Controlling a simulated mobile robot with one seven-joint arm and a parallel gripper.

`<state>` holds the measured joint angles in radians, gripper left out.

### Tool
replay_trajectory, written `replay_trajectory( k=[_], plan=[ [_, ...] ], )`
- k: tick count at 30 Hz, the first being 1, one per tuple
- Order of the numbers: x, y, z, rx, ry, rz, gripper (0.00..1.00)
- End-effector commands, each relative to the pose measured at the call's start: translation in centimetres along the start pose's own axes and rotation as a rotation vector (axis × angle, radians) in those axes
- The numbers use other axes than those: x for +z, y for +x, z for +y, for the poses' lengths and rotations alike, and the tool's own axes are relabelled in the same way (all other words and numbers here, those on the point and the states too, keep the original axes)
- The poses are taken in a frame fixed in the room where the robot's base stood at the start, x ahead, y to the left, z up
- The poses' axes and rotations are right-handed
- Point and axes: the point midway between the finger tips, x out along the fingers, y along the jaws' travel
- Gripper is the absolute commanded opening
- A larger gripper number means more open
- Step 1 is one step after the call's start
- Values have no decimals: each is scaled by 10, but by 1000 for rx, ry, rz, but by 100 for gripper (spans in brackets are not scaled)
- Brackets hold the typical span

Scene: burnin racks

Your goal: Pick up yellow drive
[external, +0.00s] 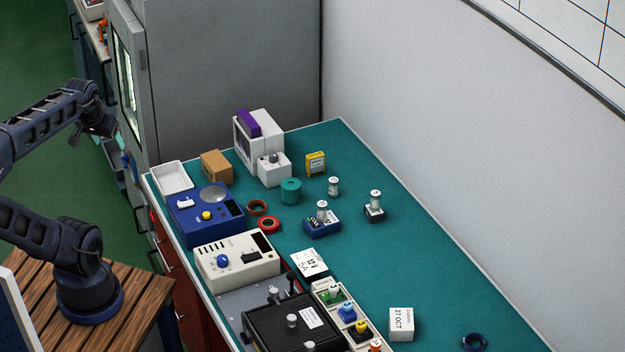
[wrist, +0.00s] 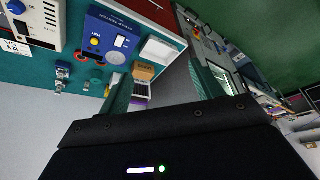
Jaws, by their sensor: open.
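My gripper (external: 113,131) is at the left in the external view, raised beside the grey cabinet and well away from the drive. In the wrist view my gripper (wrist: 163,82) shows two spread fingers with nothing between them.
A white box with a purple drive (external: 248,122), a small white device (external: 274,170) and a green roll (external: 291,191) stand left of the yellow drive. A white-topped piece (external: 333,187) stands close in front. The grey cabinet (external: 235,60) borders the bench. The mat's right side is mostly clear.

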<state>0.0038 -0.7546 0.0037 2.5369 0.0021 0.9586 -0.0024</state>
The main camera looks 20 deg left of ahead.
Motion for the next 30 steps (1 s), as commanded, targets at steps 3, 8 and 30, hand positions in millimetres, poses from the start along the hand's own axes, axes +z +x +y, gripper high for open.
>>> replay_trajectory(
  k=[3, 8, 30],
  plan=[
    [0, 0, 0, 0, 0, 0, 76],
    [0, 0, 0, 0, 0, 0, 76],
    [-149, 18, 46, 102, -220, -135, 76]
  ],
)
